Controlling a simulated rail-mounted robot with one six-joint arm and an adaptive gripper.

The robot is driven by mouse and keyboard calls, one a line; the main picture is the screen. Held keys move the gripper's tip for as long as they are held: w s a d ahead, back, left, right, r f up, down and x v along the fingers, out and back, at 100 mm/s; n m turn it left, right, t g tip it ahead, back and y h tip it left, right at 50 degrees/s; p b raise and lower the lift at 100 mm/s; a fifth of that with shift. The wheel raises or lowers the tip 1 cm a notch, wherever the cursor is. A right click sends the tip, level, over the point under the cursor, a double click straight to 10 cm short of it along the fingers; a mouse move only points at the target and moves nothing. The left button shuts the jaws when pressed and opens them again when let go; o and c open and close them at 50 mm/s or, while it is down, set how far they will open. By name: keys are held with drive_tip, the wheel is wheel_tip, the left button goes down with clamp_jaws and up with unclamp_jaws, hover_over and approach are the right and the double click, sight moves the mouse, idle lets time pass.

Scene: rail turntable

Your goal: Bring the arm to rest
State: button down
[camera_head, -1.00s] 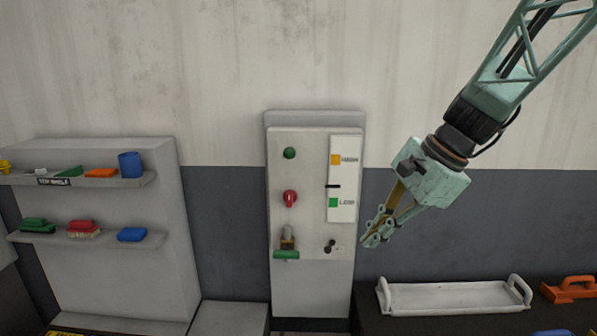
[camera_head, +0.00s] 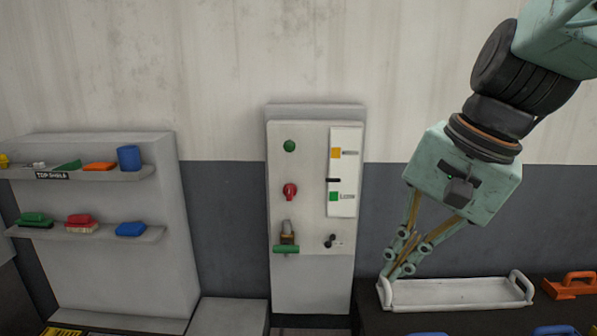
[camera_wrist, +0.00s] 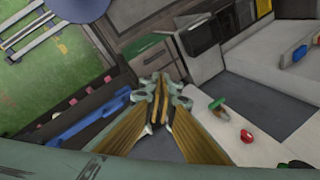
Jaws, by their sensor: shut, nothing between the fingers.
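My gripper (camera_head: 392,271) hangs from the arm at the right in the head view, pointing down and a little left. Its fingers are shut and empty. The fingertips appear in front of the left end of the white tray (camera_head: 455,293); whether they touch it I cannot tell. In the wrist view my gripper (camera_wrist: 157,82) also shows with its fingers together in the middle.
A control panel (camera_head: 305,240) with a green button, a red knob and a green-handled lever stands left of my gripper. A shelf unit (camera_head: 120,270) with small coloured items is at far left. An orange-handled item (camera_head: 572,285) lies right of the tray.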

drive_tip(key=s+d+f+n+h+b, duration=0.1)
drive_tip(key=s+d+n, duration=0.1)
drive_tip(key=s, duration=0.7)
drive_tip(key=s+d+f+n+t+h+b, duration=0.1)
drive_tip(key=s+d+n+h, duration=0.1)
drive_tip(key=s+n, duration=0.3)
drive_tip(key=shift+s+d+n+b, duration=0.3)
drive_tip(key=shift+s, duration=1.75)
drive_tip(key=c, duration=3.4)
unclamp_jaws()
drive_tip(key=shift+f, duration=0.1)
drive_tip(key=shift+c, duration=0.2)
